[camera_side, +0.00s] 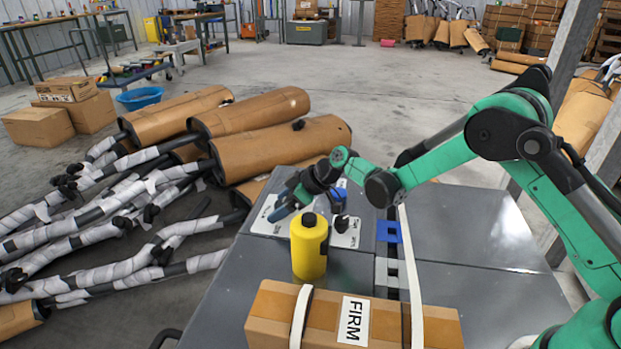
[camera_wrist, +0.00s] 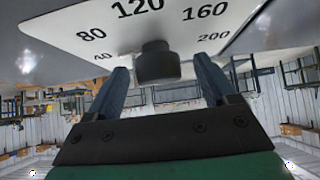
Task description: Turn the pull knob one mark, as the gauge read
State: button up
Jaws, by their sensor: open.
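The pull knob (camera_wrist: 157,65) is a short dark cylinder on a white dial plate (camera_wrist: 75,28), seen in the wrist view. The plate shows the marks 40, 80, 120, 160 and 200. The fingers of my gripper (camera_wrist: 159,75) stand open on either side of the knob, with visible gaps at both sides. I see no pointer on the knob, so its setting cannot be told. In the side view my gripper (camera_side: 280,208) is at the far left of the grey bench, over a light panel. It hides part of that panel.
A yellow bottle (camera_side: 309,250) stands close in front of my gripper. A carton marked FIRM (camera_side: 275,312) lies strapped at the bench's front. Wrapped mufflers and pipes (camera_side: 265,148) are piled left of the bench. The bench top (camera_side: 465,230) at right is clear.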

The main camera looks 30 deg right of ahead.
jog(key=shift+c, duration=0.2)
grip_shut()
jog(key=shift+m, duration=0.3)
jog(key=shift+m+t+h, duration=1.1)
jog(key=shift+m+h, duration=0.9)
jog(key=shift+m, duration=0.6)
jog(key=shift+o, duration=0.2)
grip_release()
